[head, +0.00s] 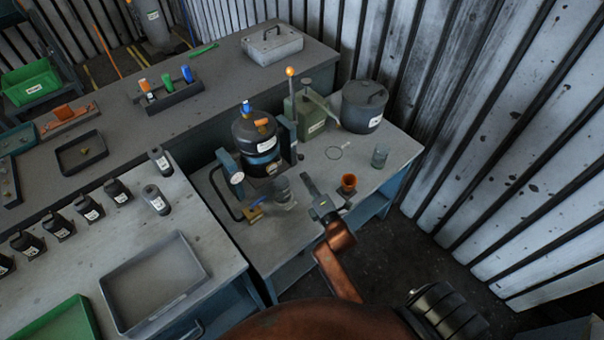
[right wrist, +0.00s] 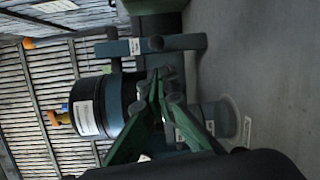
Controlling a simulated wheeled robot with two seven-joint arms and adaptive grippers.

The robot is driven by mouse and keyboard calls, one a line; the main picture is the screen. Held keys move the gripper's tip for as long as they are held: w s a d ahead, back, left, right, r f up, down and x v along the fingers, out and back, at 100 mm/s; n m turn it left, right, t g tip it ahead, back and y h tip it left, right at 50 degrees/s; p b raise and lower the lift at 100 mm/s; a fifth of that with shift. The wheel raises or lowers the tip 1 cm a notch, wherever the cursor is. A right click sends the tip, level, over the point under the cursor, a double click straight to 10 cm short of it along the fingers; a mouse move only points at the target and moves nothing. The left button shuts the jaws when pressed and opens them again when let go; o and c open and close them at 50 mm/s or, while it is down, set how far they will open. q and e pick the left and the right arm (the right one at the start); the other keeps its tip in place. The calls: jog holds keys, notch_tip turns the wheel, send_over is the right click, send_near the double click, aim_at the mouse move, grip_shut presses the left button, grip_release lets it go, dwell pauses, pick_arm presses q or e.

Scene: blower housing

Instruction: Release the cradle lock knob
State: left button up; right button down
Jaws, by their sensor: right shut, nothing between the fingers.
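The black blower housing (head: 246,135) stands upright in a blue-grey cradle (head: 288,133) on the right bench. It also shows on its side in the right wrist view (right wrist: 88,106). My right gripper (head: 308,181) is shut and empty, in front and to the right of the cradle, apart from the knob. Its green-tinted fingers meet in the right wrist view (right wrist: 158,78). My left gripper is out of view.
A green device with a lever (head: 309,112) stands behind the cradle. A gauge (head: 237,177) sits at its left.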

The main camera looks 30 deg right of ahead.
aim_at(298, 155)
jog(key=w, duration=0.3)
jog(key=w+b, duration=0.1)
jog(key=w, duration=0.1)
jog(key=shift+d+f, duration=0.25)
jog(key=shift+w+d, duration=0.1)
jog(key=shift+w, duration=0.95)
jog(key=shift+w+f, duration=0.1)
jog(key=shift+w, duration=0.25)
jog(key=shift+w+d, duration=0.1)
jog(key=shift+w, duration=0.2)
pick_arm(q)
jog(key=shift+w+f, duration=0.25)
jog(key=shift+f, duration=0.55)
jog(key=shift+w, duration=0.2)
